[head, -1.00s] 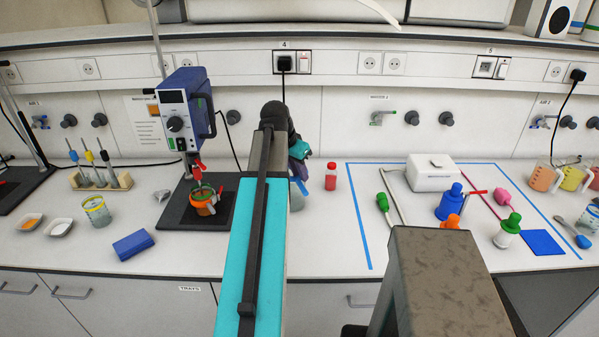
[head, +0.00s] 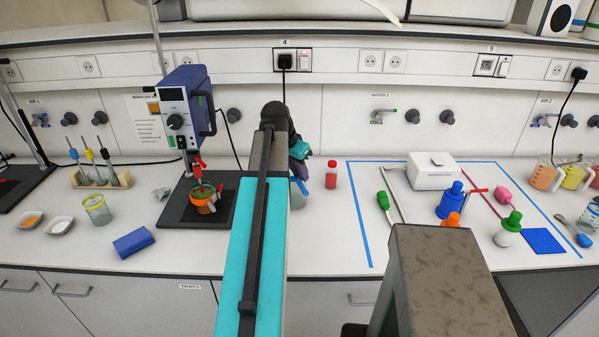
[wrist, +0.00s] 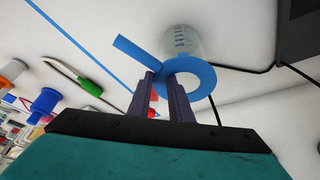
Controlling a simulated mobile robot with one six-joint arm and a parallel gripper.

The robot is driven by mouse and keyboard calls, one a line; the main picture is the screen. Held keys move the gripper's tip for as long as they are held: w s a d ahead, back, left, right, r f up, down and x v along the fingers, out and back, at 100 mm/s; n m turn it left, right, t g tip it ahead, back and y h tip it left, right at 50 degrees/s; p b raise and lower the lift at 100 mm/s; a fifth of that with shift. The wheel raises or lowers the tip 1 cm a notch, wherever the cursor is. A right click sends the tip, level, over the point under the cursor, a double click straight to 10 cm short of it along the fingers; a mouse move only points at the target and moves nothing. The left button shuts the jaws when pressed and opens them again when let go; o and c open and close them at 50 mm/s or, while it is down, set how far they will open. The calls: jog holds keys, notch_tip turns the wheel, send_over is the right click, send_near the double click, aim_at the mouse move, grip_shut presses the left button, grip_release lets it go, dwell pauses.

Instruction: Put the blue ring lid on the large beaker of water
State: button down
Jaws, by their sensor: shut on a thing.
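The blue ring lid (wrist: 201,80), a flat ring with a straight tab, is at my fingertips in the wrist view. My gripper (wrist: 162,80) is shut on it. The large clear beaker (wrist: 184,40) with graduation marks is just beyond the ring, which overlaps its near end in this view. I cannot tell whether the ring touches the rim. In the head view the beaker (head: 297,198) is mostly hidden by my arm, with a little blue of the lid (head: 302,186) beside it.
A small red bottle (head: 331,175) stands just right of the beaker. A stirrer on a black base plate (head: 176,214) stands to the left. Blue tape (head: 362,225) marks an area on the right with a white device (head: 432,174) and several bottles.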

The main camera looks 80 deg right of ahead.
jog(key=shift+f, duration=0.3)
dwell(0.6)
jog(key=c, duration=1.5)
grip_release()
jog(key=shift+c, duration=0.2)
jog(key=shift+r, duration=0.15)
jog(key=b+v, duration=0.3)
jog(key=v, duration=1)
jog(key=shift+w+a+r, duration=0.15)
jog(key=shift+a+r, duration=0.05)
